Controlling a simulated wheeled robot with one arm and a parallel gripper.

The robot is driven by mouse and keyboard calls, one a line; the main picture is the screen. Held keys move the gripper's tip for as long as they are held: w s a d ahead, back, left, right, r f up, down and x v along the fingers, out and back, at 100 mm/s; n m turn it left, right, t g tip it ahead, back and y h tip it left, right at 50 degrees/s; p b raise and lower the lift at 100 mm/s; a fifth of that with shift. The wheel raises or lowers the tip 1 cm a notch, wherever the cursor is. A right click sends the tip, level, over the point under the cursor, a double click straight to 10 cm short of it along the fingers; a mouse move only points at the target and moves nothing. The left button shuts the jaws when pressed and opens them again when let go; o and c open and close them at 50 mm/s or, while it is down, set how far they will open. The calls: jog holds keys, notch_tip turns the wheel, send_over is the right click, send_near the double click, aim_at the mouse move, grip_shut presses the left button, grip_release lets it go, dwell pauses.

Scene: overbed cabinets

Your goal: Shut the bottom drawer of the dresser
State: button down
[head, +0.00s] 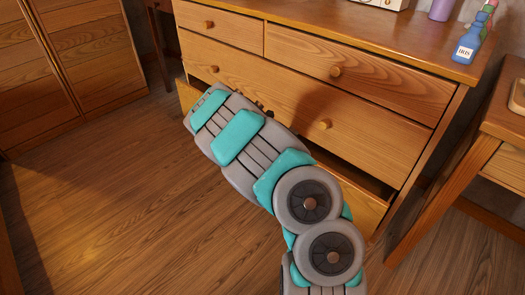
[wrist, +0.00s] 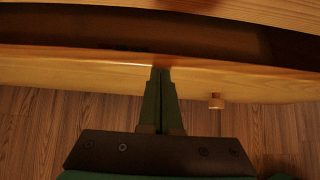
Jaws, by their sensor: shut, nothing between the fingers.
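The wooden dresser (head: 385,122) stands ahead. Its bottom drawer (head: 360,207) is partly pulled out, with a dark gap above its front, and my arm covers most of it in the head view. In the wrist view the drawer front (wrist: 85,75) runs across the picture, with the dark open inside beyond it and a round knob (wrist: 215,101) on it to the right of my fingers. My gripper (wrist: 161,72) is shut and empty, its tips at the drawer front's top edge. I cannot tell whether they touch it. The head view hides the fingers.
The upper drawers are shut and have round knobs (head: 335,72). A labelled blue bottle (head: 468,45) and a purple container (head: 441,9) stand on the dresser top. A wooden side table (head: 490,150) is close on the right. A wardrobe (head: 75,50) stands left, with clear floor (head: 100,190) between.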

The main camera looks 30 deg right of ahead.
jog(key=w+d, duration=0.2)
jog(key=d, duration=0.5)
jog(key=shift+w+d+r+p, duration=0.15)
jog(key=shift+w+d+p, duration=0.1)
jog(key=shift+w+p, duration=0.15)
jog(key=a, duration=0.1)
jog(key=s+a, duration=0.1)
jog(key=a+p, duration=0.1)
jog(key=a, duration=0.1)
jog(key=shift+s, duration=0.3)
jog(key=v, duration=0.9)
jog(key=shift+a+r, duration=0.2)
jog(key=shift+a, duration=0.15)
